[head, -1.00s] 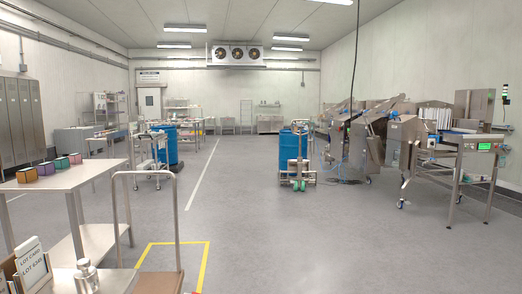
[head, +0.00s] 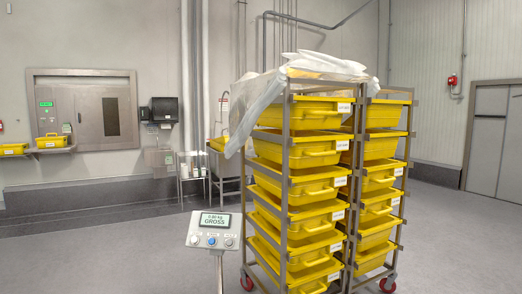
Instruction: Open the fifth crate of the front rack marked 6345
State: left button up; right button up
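A tall metal rack (head: 285,180) stands right of centre in the head view, filled with a column of yellow crates. Its top crate (head: 305,113) and a lower crate (head: 300,248) show their front sides and handles. White labels (head: 343,145) are on the crates, too small to read, so I cannot tell the number 6345. A second rack (head: 405,190) with yellow crates (head: 378,205) stands close behind and to the right. Clear plastic sheeting (head: 258,100) drapes over the top and the upper left corner. Neither of my grippers is in view.
A scale display (head: 216,220) on a post stands left of the rack. A wall hatch (head: 104,115) and a ledge with yellow crates (head: 50,141) are at the far left. A sink (head: 225,160) is behind the rack. Grey doors (head: 490,140) are at right. Floor at left is open.

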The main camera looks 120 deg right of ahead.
aim_at(312, 148)
jog(key=z, duration=4)
jog(key=k, duration=0.5)
jog(key=z, duration=0.85)
jog(key=i, duration=0.9)
jog(key=u, duration=1.1)
